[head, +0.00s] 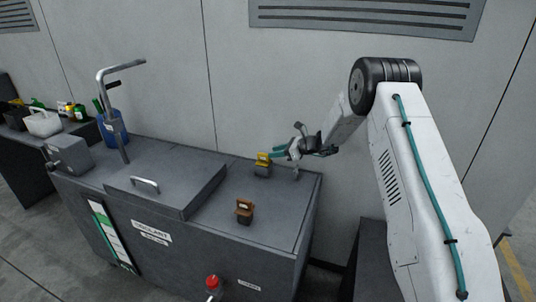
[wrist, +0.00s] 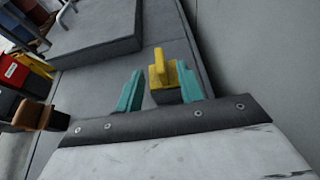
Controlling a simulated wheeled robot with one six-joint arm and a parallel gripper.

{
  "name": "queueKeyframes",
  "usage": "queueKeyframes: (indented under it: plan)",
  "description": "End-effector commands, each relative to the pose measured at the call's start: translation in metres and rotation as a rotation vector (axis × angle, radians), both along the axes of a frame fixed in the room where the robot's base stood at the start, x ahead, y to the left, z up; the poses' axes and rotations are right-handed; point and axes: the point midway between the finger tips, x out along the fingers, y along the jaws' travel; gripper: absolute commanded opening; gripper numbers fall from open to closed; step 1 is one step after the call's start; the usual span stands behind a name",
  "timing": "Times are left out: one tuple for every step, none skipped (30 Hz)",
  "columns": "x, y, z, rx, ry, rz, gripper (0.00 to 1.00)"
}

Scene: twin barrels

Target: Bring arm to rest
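My gripper (head: 279,153) is at the end of my white arm, above the back right part of the grey cabinet top (head: 215,222) in the head view. In the wrist view its two teal fingers (wrist: 157,92) are apart with a gap between them. A yellow-handled plug (wrist: 160,72) shows just beyond the fingers, nearer the right one. In the head view the yellow plug (head: 263,165) stands on the cabinet top beside the fingertips. I see nothing held between the fingers.
A brown-handled plug (head: 244,211) stands nearer the front edge. A raised lid with a handle (head: 146,186) and a bent metal pipe (head: 119,115) are to the left. A blue container (head: 112,128) stands behind. A red-capped item (head: 212,283) is at the front. A wall closes the back.

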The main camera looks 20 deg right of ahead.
Motion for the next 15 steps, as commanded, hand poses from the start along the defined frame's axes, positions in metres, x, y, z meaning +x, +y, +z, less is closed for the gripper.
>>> queueKeyframes:
  plan:
    - [-0.0037,-0.0058,0.0027,0.000,0.000,-0.001,0.38]
    - [-0.0054,-0.0077,0.0039,0.000,0.000,0.000,0.38]
    - [-0.0072,-0.0098,0.0054,0.000,0.000,0.000,0.38]
    - [-0.0081,-0.0111,0.0063,0.000,-0.001,0.000,0.38]
    - [-0.0089,-0.0120,0.0068,0.000,-0.001,0.001,0.38]
    - [-0.0096,-0.0130,0.0071,0.000,-0.001,0.001,0.38]
    - [-0.0098,-0.0134,0.0072,0.000,-0.001,0.001,0.38]
    - [-0.0100,-0.0136,0.0072,0.000,-0.001,0.001,0.38]
    - [-0.0101,-0.0137,0.0072,0.000,-0.001,0.001,0.38]
    - [-0.0100,-0.0138,0.0072,0.000,-0.001,0.001,0.38]
    - [-0.0100,-0.0137,0.0072,0.000,-0.001,0.001,0.38]
    - [-0.0100,-0.0137,0.0071,0.000,-0.001,0.001,0.38]
    - [-0.0100,-0.0137,0.0072,0.000,-0.001,0.000,0.38]
    - [-0.0099,-0.0136,0.0071,0.000,-0.001,0.000,0.38]
    - [-0.0099,-0.0137,0.0070,0.001,-0.001,0.000,0.38]
